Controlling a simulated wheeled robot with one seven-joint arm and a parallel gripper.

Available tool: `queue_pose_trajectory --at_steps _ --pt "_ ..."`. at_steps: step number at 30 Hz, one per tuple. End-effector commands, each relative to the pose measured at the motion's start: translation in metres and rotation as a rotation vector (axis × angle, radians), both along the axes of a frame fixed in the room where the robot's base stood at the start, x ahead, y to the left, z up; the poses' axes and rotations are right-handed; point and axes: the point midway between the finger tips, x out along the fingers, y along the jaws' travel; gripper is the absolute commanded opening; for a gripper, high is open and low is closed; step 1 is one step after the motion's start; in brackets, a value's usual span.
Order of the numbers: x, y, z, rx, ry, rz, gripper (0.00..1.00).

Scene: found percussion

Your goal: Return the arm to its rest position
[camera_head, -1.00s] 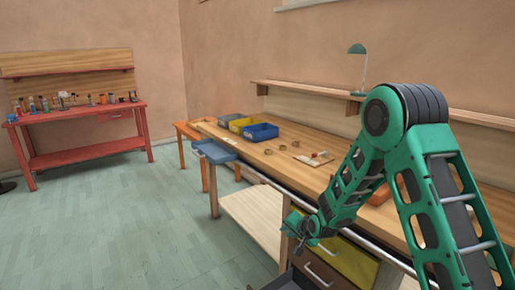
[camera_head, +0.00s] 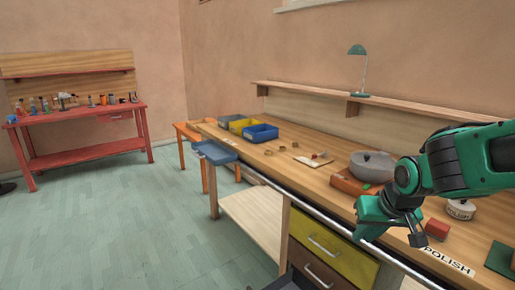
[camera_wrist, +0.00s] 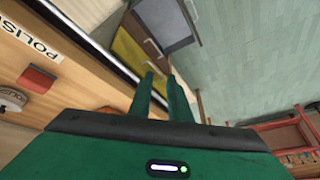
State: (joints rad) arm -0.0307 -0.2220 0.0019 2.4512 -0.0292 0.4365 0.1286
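My gripper (camera_head: 371,222) hangs above the front edge of the wooden workbench (camera_head: 325,178) in the head view, by the bench's front rail. My green arm is folded in from the right edge of the picture. In the wrist view my gripper (camera_wrist: 160,78) shows two green fingers with a narrow gap between them. Nothing is held between them. They point past the bench edge toward the drawers and the floor.
A yellow drawer (camera_head: 330,245) is below. The floor (camera_head: 130,225) at left is clear.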

Motion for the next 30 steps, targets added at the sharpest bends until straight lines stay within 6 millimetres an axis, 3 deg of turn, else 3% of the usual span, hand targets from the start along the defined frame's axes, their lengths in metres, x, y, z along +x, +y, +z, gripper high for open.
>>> queue_pose_trajectory --at_steps 7,9,12,18,22,30 --pt "-0.078 -0.024 0.018 -0.078 0.067 0.064 0.17" --pt "-0.102 -0.060 0.011 -0.065 0.148 -0.052 0.17" --pt "-0.142 -0.095 0.005 -0.038 0.249 -0.186 0.17" --pt "-0.215 -0.129 -0.002 0.042 0.413 -0.398 0.17" --pt "-0.237 -0.135 -0.003 0.074 0.463 -0.460 0.17" --pt "-0.241 -0.135 -0.003 0.078 0.472 -0.469 0.17"
